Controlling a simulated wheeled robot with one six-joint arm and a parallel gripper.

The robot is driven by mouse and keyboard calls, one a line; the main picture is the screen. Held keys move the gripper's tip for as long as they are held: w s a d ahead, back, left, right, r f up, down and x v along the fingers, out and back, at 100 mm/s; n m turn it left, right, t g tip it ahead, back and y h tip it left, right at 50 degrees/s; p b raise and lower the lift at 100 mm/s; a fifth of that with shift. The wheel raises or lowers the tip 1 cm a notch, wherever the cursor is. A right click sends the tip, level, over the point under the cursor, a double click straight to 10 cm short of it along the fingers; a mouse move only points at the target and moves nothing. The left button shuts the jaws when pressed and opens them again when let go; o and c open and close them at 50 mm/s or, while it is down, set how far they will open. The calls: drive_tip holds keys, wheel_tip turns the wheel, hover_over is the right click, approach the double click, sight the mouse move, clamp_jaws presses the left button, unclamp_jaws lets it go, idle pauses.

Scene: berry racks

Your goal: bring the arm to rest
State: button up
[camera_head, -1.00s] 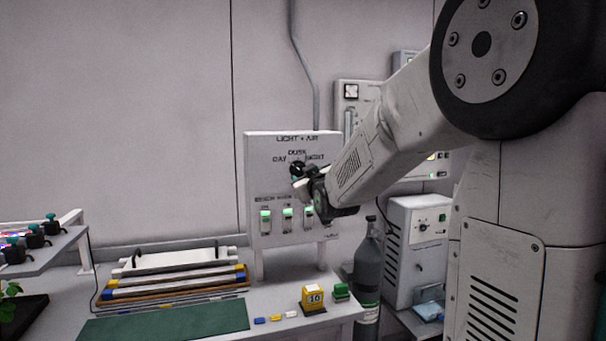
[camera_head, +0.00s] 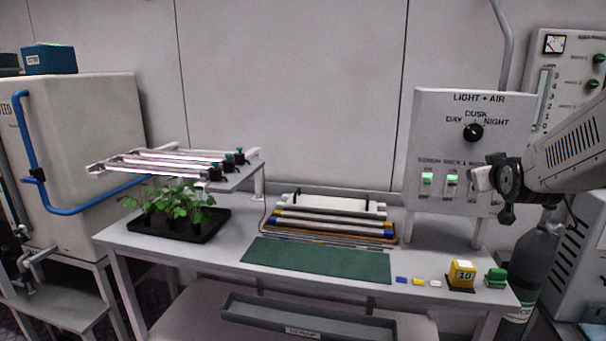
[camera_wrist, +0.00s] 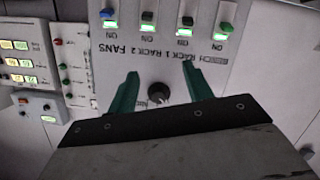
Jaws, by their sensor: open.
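My gripper (camera_head: 474,178) is at the right of the head view, in front of the lower right part of the light and air panel (camera_head: 440,110). In the wrist view its two green fingers (camera_wrist: 160,72) are spread apart with nothing held between them. The panel's black dial (camera_wrist: 158,93) shows between the fingers, apart from them as far as I can see. The dial also shows in the head view (camera_head: 473,132), clear of my gripper. My arm (camera_head: 570,150) comes in from the right edge and hides some of the panel switches.
A bench (camera_head: 220,250) holds a green mat (camera_head: 316,261), stacked bars (camera_head: 325,222), a yellow block (camera_head: 461,275) and a potted plant tray (camera_head: 205,232). A grey gas cylinder (camera_head: 533,262) stands below my arm. A second instrument panel (camera_head: 575,45) is at the far right.

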drive_tip(key=s+a+f+m+g+y, duration=0.1)
drive_tip(key=s+a+f+g+y, duration=0.1)
drive_tip(key=s+a+f+g, duration=0.45)
drive_tip(key=s+a+f+m+g+y, duration=0.1)
drive_tip(key=s+a+f+g, duration=0.15)
drive_tip(key=s, duration=0.65)
drive_tip(key=s+a+g, duration=0.1)
drive_tip(key=s+a, duration=0.2)
drive_tip(key=s, duration=0.4)
drive_tip(key=s+a+n+g+y, duration=0.1)
drive_tip(key=s+a, duration=0.3)
drive_tip(key=s, duration=0.3)
drive_tip(key=s+a+g, duration=0.2)
drive_tip(key=s+a, duration=0.1)
drive_tip(key=s, duration=0.4)
drive_tip(key=shift+s+a+r+n+y, duration=0.15)
drive_tip(key=shift+a+r+n+y, duration=0.1)
drive_tip(key=shift+a+n+y, duration=0.15)
